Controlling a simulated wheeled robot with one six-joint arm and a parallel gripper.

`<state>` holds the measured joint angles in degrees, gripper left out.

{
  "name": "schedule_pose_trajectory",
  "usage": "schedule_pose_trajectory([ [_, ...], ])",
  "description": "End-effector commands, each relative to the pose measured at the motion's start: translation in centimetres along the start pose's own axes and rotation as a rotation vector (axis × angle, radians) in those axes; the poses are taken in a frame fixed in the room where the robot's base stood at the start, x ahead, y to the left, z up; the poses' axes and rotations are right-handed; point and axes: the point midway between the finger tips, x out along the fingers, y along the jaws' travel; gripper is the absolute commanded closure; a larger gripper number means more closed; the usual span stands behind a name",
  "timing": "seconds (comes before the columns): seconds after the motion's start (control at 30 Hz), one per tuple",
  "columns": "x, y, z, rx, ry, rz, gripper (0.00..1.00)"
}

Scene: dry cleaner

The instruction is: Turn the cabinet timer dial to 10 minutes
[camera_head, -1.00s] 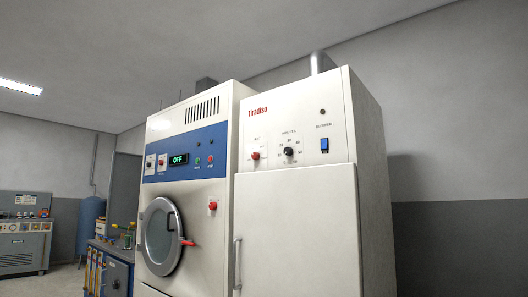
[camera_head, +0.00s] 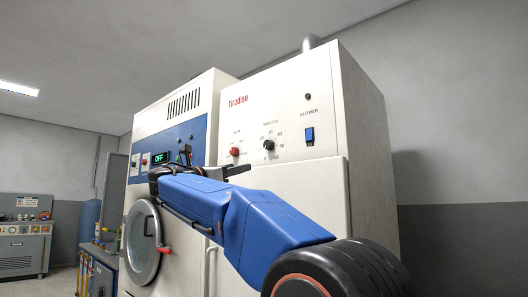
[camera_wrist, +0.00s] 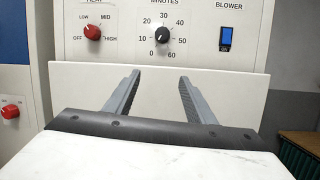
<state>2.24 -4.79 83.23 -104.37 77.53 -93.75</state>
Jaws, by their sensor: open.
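The timer dial is a small black knob (camera_head: 268,144) under the word MINUTES on the white cabinet's upper panel. In the wrist view the dial (camera_wrist: 162,40) sits at upper centre inside a printed scale from 0 to 60. Its exact pointer direction is too small to tell. The white cabinet (camera_head: 289,88) stands right of a white and blue machine. My gripper (camera_wrist: 160,78) is open and empty, its two grey fingers apart below the dial and not touching it. In the head view my gripper (camera_head: 212,162) shows below and left of the dial.
A red heat knob (camera_wrist: 92,32) is left of the dial, and a blue blower switch (camera_wrist: 225,38) is right of it. The cabinet door (camera_wrist: 80,85) lies below the panel. The machine's round door (camera_head: 141,240) is at left.

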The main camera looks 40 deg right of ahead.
Motion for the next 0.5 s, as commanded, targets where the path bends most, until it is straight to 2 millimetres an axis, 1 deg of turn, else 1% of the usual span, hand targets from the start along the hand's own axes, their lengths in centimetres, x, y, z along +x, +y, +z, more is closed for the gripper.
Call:
schedule_pose_trajectory([
  [0.03,0.3,0.5,1.2,-0.034,-0.039,-0.016,0.50],
  [0.1,0.5,0.8,2.5,-0.071,-0.079,-0.032,0.50],
  [0.2,0.7,1.0,3.5,-0.098,-0.107,-0.045,0.50],
  [0.27,1.1,1.0,3.7,-0.104,-0.112,-0.048,0.50],
  [0.37,2.0,0.9,3.8,-0.105,-0.112,-0.050,0.50],
  [0.5,4.1,0.8,4.0,-0.104,-0.112,-0.050,0.50],
])
